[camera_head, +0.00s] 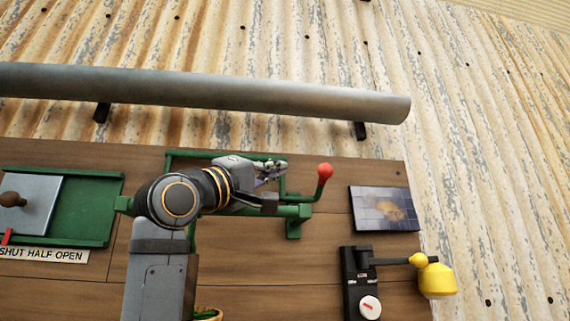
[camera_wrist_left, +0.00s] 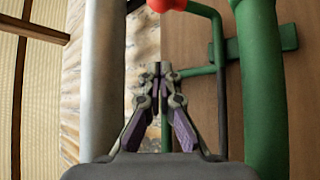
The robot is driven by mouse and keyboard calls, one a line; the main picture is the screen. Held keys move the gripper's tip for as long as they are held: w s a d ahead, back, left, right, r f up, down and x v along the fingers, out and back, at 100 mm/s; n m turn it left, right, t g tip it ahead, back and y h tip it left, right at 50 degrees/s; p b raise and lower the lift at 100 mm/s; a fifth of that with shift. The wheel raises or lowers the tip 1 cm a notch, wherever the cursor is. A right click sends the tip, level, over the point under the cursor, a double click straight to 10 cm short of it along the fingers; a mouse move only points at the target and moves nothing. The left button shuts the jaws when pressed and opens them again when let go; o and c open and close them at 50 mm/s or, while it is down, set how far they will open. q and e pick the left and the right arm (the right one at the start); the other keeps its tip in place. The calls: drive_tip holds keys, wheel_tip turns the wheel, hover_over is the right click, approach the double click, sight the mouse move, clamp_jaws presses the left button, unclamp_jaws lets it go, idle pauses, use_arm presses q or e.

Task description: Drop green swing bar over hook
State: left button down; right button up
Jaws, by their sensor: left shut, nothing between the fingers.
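The green swing bar (camera_head: 300,211) lies across the wooden board in the head view, bending up to a red knob (camera_head: 324,172) at its right end. It also shows as a thick green bar (camera_wrist_left: 262,85) in the left wrist view, with the red knob (camera_wrist_left: 168,4) at the top edge. My left gripper (camera_head: 274,170) is shut and empty, just above the bar and left of the knob. In the left wrist view its fingertips (camera_wrist_left: 158,68) meet, apart from the bar. I cannot clearly make out the hook; a green bracket (camera_head: 293,230) sits at the bar's right part. My arm hides the bar's middle.
A thick grey pipe (camera_head: 230,90) runs above the board, close beside my gripper in the left wrist view (camera_wrist_left: 103,80). A green frame with a grey shutter (camera_head: 35,205) is at left. A picture tile (camera_head: 383,208) and a yellow-weighted lever (camera_head: 437,280) are at right.

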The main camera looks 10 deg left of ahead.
use_arm(q)
drive_tip(key=p+x, duration=0.6)
drive_tip(key=x, duration=0.2)
drive_tip(key=s+d+f, duration=0.2)
drive_tip(key=shift+d+f, duration=0.15)
drive_tip(key=shift+d, duration=0.2)
